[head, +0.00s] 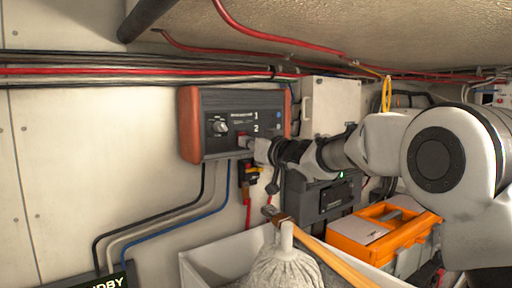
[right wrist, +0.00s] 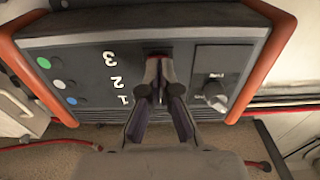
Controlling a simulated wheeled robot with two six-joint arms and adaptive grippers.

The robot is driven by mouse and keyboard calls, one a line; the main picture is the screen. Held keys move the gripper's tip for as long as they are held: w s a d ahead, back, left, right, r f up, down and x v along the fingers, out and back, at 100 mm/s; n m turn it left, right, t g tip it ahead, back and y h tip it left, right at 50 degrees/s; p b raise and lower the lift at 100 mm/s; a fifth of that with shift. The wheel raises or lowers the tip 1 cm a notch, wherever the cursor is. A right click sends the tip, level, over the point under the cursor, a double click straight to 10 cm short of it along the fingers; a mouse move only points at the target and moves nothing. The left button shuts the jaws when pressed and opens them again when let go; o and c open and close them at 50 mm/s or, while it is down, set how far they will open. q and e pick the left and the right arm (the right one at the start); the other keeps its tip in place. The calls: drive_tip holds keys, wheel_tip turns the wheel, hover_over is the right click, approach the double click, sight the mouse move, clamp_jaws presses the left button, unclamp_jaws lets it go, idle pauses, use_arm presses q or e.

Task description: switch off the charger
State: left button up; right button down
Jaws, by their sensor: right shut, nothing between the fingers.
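The charger (head: 205,145) is a dark box with red-brown end caps, mounted on the pale wall. It also fills the top of the right wrist view (right wrist: 100,30), upside down. Its face has a round knob (head: 221,127), also in the right wrist view (right wrist: 212,95), and the numerals 1 and 2, with a 3 showing only in the wrist view. A small red switch (head: 242,136) is at the lower middle of the face. My right gripper (right wrist: 158,65) is shut and empty, its tips at the switch and partly hiding it. Contact and the switch's position cannot be told. My left gripper is out of view.
Red and black cables run along the wall above the charger. A pale cabinet (head: 330,105) is to the right.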

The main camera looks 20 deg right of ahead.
drive_tip(key=v, duration=1)
drive_tip(key=shift+r, duration=0.55)
